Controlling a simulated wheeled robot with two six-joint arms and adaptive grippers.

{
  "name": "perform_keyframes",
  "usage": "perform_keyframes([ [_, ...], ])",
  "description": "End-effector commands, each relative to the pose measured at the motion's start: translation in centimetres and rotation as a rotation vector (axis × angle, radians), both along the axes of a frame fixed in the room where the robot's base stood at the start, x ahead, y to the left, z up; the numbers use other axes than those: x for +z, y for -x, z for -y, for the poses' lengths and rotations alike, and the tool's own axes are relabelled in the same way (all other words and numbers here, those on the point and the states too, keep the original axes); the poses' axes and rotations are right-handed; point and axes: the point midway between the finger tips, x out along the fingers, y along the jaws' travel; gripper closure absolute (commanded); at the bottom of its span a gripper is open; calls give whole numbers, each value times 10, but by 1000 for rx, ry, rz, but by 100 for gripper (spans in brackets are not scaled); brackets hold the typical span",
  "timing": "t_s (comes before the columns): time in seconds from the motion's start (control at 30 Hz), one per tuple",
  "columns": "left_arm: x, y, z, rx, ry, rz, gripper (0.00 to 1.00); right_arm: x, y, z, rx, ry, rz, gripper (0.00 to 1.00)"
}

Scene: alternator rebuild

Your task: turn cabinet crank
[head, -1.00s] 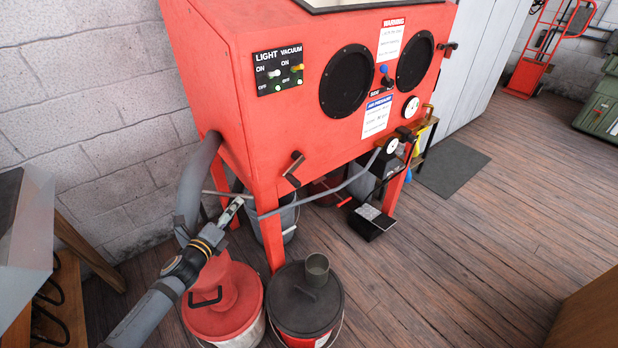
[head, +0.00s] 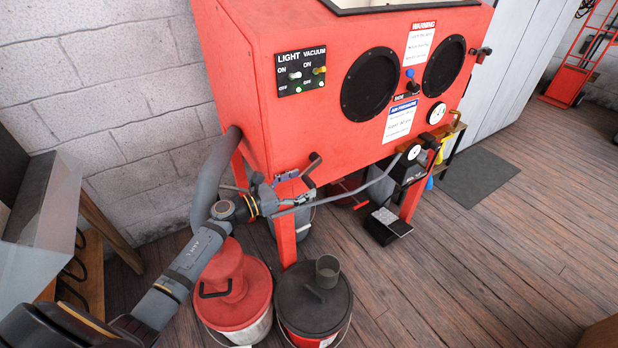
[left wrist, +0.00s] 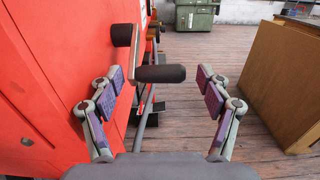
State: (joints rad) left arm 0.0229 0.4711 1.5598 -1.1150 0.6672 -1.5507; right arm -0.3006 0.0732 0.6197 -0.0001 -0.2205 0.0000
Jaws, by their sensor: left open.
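My left gripper (head: 292,192) is open and empty just below and left of the crank. In the left wrist view its purple-padded fingers (left wrist: 160,78) stand on either side of the grip, with gaps visible; the exact depth is unclear. My right gripper is not in view.
A red-lidded bucket (head: 232,290) and a dark-lidded bucket (head: 314,300) stand below my left arm. A grey hose (head: 365,178) runs close by the gripper. A wooden cabinet (left wrist: 290,80) stands at right in the wrist view. Floor is open at right.

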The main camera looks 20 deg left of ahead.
Motion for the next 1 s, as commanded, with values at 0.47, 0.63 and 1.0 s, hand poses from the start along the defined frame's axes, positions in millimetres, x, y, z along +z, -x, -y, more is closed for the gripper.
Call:
perform_keyframes([
  [0.47,-1,-23,18,-1,-1,0,23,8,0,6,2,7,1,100],
  [0.63,0,-23,18,-1,-1,-1,39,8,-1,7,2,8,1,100],
  [1.0,-1,-22,19,-4,0,-1,89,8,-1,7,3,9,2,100],
])
